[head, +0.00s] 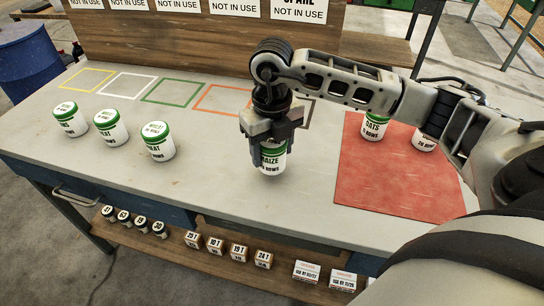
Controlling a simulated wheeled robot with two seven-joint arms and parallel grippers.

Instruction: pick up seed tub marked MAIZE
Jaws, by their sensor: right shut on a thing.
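The seed tub marked MAIZE (272,162), white with green print, is in the middle of the head view, at the front part of the bench. My right gripper (271,142) comes down over it from above and is shut on its upper part, hiding the lid. The tub looks upright; I cannot tell whether its base touches the bench. My left gripper is not in view.
Several white tubs with green lids (157,142) stand at the left of the bench (215,185). Two more, one marked OATS (374,126), stand on a red mat (400,180) at the right. Coloured outlined squares (172,92) lie behind. A lower shelf (200,262) holds small jars and boxes.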

